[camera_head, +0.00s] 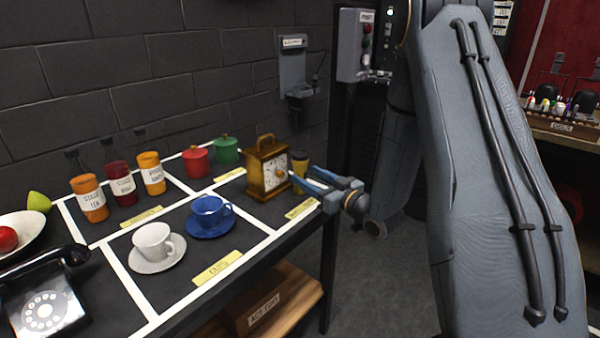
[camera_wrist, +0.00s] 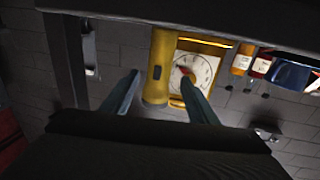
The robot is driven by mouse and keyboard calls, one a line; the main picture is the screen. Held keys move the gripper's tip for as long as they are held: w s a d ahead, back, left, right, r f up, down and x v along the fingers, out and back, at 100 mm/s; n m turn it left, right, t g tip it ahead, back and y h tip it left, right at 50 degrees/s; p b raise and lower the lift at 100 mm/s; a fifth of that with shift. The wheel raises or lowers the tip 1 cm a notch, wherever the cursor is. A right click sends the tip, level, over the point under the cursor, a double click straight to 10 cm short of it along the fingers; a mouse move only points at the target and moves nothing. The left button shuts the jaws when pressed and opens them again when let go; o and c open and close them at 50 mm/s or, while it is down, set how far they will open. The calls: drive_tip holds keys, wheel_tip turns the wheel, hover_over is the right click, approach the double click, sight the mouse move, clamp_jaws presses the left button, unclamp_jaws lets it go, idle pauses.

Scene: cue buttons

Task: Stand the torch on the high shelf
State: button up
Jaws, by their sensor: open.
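The yellow torch (camera_head: 299,160) stands upright at the table's right end, beside the brass clock (camera_head: 267,170), partly hidden behind my gripper. The wrist view appears upside down and shows the torch (camera_wrist: 157,60) with a dark switch on its side. My gripper (camera_head: 308,179) is open and empty at the table's right edge, its blue fingers pointing toward the torch. In the wrist view the fingertips (camera_wrist: 160,78) lie on either side of the torch, with gaps visible. I cannot tell how deep the torch is between them. No high shelf is clearly identifiable.
The clock stands close to the torch. Blue (camera_head: 210,215) and white (camera_head: 155,245) cups, several bottles (camera_head: 120,185), red and green pots (camera_head: 196,161) and a telephone (camera_head: 45,300) occupy the table. A wall box (camera_head: 357,45) stands behind. Floor (camera_head: 375,280) right of the table is clear.

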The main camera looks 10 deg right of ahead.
sight(304, 171)
drive_tip(key=x, duration=0.2)
drive_tip(key=p+x, duration=0.1)
drive_tip(key=x, duration=0.2)
drive_tip(key=shift+d+r, duration=0.1)
drive_tip(key=shift+r, duration=0.1)
clamp_jaws()
drive_tip(key=shift+r, duration=0.1)
